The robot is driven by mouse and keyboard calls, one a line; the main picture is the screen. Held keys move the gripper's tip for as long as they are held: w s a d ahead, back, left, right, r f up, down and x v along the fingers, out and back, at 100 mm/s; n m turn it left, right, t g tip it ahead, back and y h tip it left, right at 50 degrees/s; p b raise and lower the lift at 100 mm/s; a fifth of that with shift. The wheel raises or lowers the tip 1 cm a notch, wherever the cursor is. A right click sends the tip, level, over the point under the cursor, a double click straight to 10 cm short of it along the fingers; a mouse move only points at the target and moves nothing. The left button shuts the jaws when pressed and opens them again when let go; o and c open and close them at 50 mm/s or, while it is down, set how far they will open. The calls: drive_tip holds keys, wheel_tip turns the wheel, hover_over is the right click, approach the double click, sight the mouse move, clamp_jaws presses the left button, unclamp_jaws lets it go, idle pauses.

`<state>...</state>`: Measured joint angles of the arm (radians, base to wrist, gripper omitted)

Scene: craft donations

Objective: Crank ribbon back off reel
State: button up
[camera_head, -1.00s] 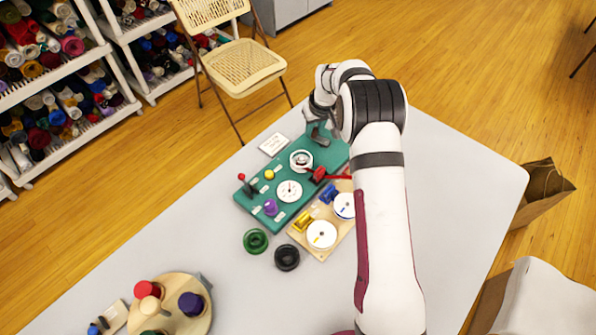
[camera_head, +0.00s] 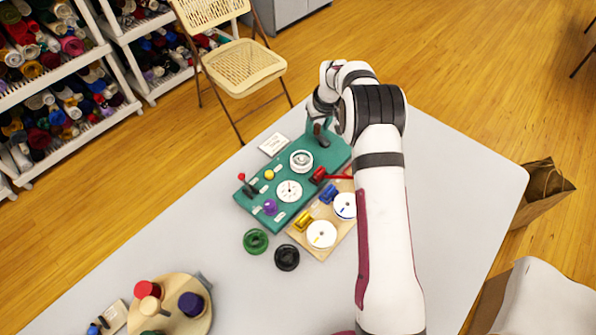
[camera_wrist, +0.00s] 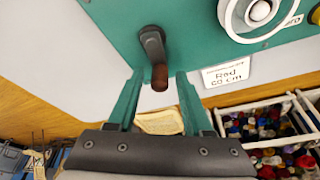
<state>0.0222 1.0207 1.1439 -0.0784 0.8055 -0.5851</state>
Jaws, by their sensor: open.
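The teal board (camera_head: 243,206) lies on the grey table. Its white reel (camera_head: 302,161) shows partly in the wrist view (camera_wrist: 230,20). A dark crank arm (camera_wrist: 152,40) with a brown handle (camera_wrist: 160,77) sits at the board's far end. My gripper (camera_wrist: 159,76) is open, its two teal fingers on either side of the handle in the picture; I cannot tell whether they touch it. A red ribbon (camera_head: 341,177) runs right from beside a red block (camera_head: 318,175) and passes behind my arm. A white card (camera_wrist: 228,73) reads "Red 60 cm".
The board also bears a dial (camera_head: 289,191), a red-topped lever (camera_head: 241,177), a yellow knob (camera_head: 269,174) and a purple knob (camera_head: 270,207). A wooden board (camera_head: 321,253) with white discs lies near my arm. Green (camera_head: 255,241) and black (camera_head: 287,257) rings lie nearby. The table's lower middle is clear.

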drive_tip(key=shift+r, duration=0.15)
wheel_tip(320, 180, up, 7)
drive_tip(key=shift+r, duration=0.15)
idle(1.4)
